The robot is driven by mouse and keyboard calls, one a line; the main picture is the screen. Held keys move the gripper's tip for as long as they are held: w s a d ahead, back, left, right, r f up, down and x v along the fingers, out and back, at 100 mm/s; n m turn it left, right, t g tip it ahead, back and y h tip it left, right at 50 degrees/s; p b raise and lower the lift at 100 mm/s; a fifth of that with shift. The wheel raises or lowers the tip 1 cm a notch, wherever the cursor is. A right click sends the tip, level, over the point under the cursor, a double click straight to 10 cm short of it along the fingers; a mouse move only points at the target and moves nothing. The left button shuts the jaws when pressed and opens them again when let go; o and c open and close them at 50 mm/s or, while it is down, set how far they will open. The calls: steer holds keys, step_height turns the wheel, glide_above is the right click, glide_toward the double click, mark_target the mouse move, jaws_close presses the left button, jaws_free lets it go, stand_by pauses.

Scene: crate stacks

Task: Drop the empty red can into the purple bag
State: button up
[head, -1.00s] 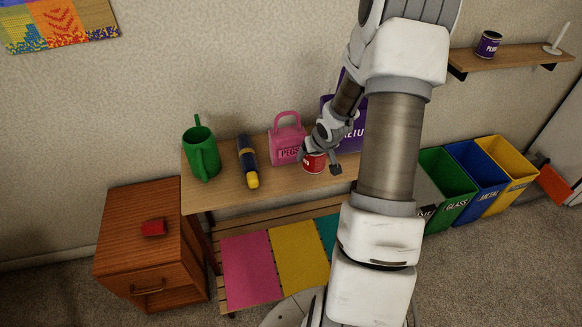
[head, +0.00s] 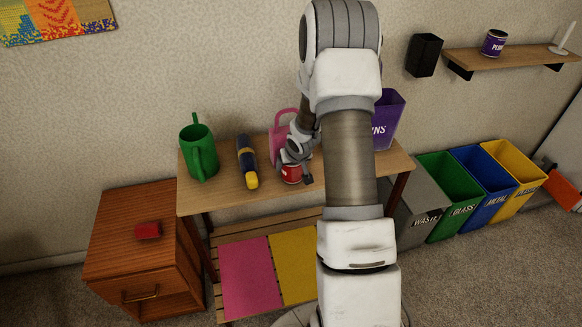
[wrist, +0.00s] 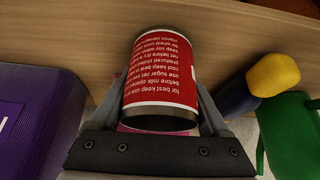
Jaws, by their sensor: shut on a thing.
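The red can (head: 291,175), with a red label and white print, is in my gripper (head: 294,168), near the front of the wooden table. In the wrist view the can (wrist: 160,75) lies between the two fingers, which are shut on its sides. I cannot tell whether its base touches the table. The purple bag (head: 388,118), with the letters "NS" showing, stands at the right of the table, partly hidden behind my arm. A purple surface (wrist: 35,135) also shows at the left of the wrist view.
A pink bag (head: 282,128) stands just behind the can. A small red object (head: 148,230) lies on the cabinet. Several open bins, including a grey one (head: 418,208), stand at the right.

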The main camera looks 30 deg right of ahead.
steer(key=shift+f, duration=0.1)
steer(key=o, duration=1.3)
steer(key=shift+o, duration=0.2)
